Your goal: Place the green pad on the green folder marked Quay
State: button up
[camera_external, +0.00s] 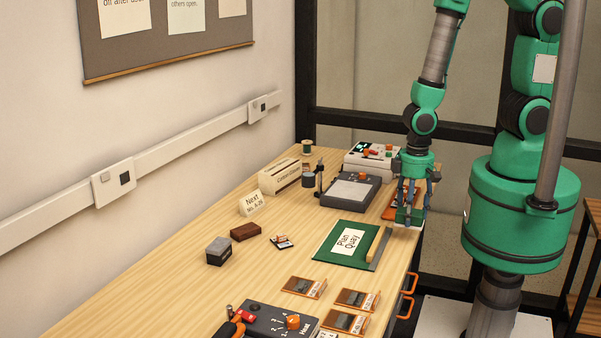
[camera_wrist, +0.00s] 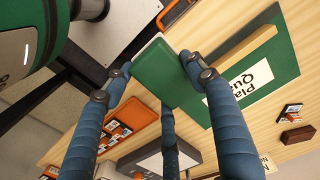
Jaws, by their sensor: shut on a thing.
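My gripper (camera_external: 409,205) is shut on the green pad (camera_wrist: 158,72), a green block with a paler edge, held between blue fingers in the wrist view. In the external view the fingers partly cover the pad (camera_external: 406,217), near the table's right edge. The green folder (camera_external: 327,252) with a white label reading "Plan Quay" lies flat on the table, left of and nearer the camera than my gripper. The folder also shows in the wrist view (camera_wrist: 284,68), beyond the pad. The pad is apart from the folder's label; its height is hard to tell.
A wooden strip (camera_external: 378,243) lies along the folder's right side. An orange tray (camera_wrist: 118,140) lies near my gripper, and a grey device (camera_external: 350,190) stands left of it. Small orange-edged holders (camera_external: 305,287) lie nearer the camera. Orange drawer handles (camera_external: 409,282) show at the table's side.

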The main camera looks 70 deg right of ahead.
jog(key=b, duration=0.1)
send_over(356, 241)
jog(key=shift+d+f, duration=0.15)
jog(key=shift+f, duration=0.6)
jog(key=shift+f+b, duration=0.55)
jog(key=shift+f, duration=1.2)
jog(key=shift+f, duration=0.1)
jog(key=o, duration=0.7)
jog(key=shift+o, duration=0.9)
